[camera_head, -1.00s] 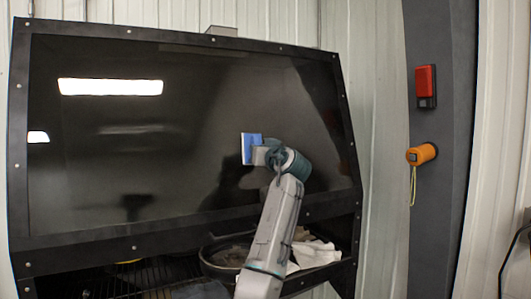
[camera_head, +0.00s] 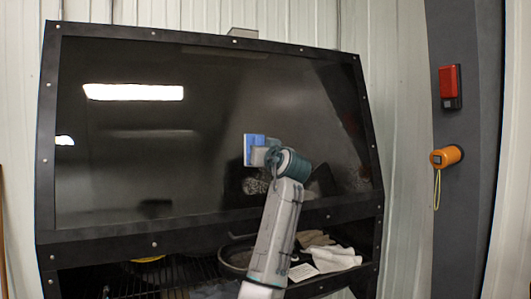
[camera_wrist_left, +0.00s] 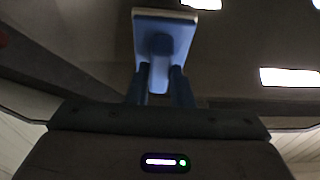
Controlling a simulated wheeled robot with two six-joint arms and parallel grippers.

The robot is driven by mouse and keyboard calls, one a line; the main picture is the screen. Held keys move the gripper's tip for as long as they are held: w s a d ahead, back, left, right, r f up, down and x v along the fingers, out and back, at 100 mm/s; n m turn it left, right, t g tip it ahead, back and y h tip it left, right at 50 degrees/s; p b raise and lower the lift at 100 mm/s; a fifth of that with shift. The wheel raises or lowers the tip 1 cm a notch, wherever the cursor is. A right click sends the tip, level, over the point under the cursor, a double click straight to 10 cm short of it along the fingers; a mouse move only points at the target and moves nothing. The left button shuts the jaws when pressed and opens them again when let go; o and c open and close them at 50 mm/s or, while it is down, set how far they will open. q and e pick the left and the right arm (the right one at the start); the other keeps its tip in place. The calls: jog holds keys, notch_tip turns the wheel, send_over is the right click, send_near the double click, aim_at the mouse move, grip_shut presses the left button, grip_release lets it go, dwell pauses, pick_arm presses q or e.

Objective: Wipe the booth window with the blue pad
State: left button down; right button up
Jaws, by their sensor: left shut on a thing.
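The booth window (camera_head: 140,175) is a large dark glossy pane in a black bolted frame. Pale speckled smudges (camera_head: 257,186) show on its lower part, below the pad and towards the lower right corner. My left gripper (camera_head: 264,156) is in front of the pane, right of its middle, shut on the handle of the blue pad (camera_head: 253,150). The pad also shows in the left wrist view (camera_wrist_left: 163,32), its face turned away towards the pane. I cannot tell whether it touches the glass. My right gripper is not in view.
Below the window, an open bay holds a dark pan (camera_head: 236,258), a white cloth (camera_head: 335,258), gloves (camera_head: 314,238) and a wire rack. A grey post at right carries a red box (camera_head: 449,86) and an orange cylinder (camera_head: 446,157) with a hanging cord.

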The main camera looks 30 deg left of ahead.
pick_arm(q)
jog(key=shift+s+a, duration=0.15)
jog(key=s+a+b, duration=0.1)
jog(key=s+a, duration=0.2)
jog(key=s, duration=0.1)
jog(key=s+a+b, duration=0.1)
jog(key=s+a, duration=0.3)
jog(key=shift+b, duration=0.4)
dwell(0.5)
jog(key=shift+d, duration=0.15)
jog(key=shift+s+d+r, duration=0.3)
jog(key=shift+s+d, duration=0.35)
jog(key=shift+d, duration=0.05)
jog(key=shift+s+d+r, duration=0.25)
jog(key=shift+s+d, duration=0.35)
jog(key=shift+d, duration=0.15)
jog(key=shift+s+d+r, duration=0.3)
jog(key=shift+s+d, duration=0.35)
jog(key=shift+d, duration=0.05)
jog(key=shift+s+d+r, duration=0.25)
jog(key=shift+s+d, duration=0.25)
jog(key=shift+d, duration=0.1)
jog(key=shift+s+d+r, duration=0.2)
jog(key=shift+s+d, duration=0.25)
jog(key=shift+d, duration=0.1)
